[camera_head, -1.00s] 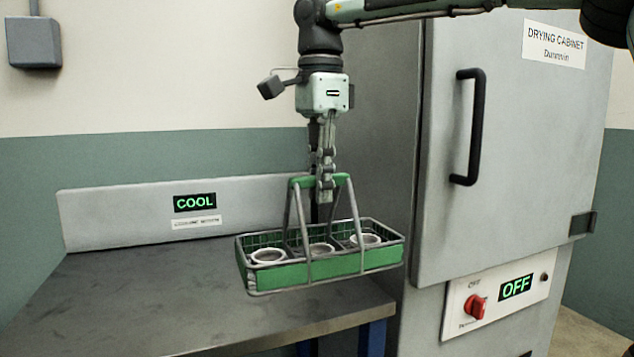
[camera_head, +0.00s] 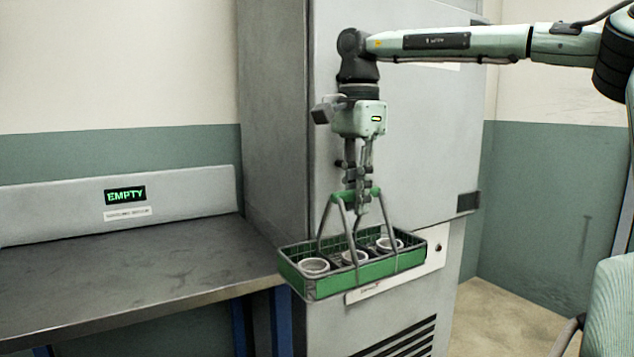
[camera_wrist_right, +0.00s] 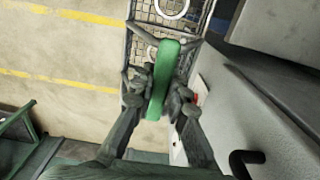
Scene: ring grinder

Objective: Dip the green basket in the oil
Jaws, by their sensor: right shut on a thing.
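The green basket (camera_head: 352,268) is a wire basket with green side bands and three white rings in it. It hangs level in the air in the head view, in front of the drying cabinet. My right gripper (camera_head: 358,196) is above it, shut on the green bar at the top of its handle. In the right wrist view the green handle bar (camera_wrist_right: 162,80) lies between the fingers, with part of the basket (camera_wrist_right: 150,45) beyond. My left gripper is not in view. No oil shows in these frames.
A metal table (camera_head: 150,258) with a display reading EMPTY (camera_head: 125,195) stands at the left. The grey drying cabinet (camera_head: 270,110) is close behind the basket. A pale green object (camera_head: 612,305) is at the right edge. Floor (camera_head: 500,325) right of the cabinet is clear.

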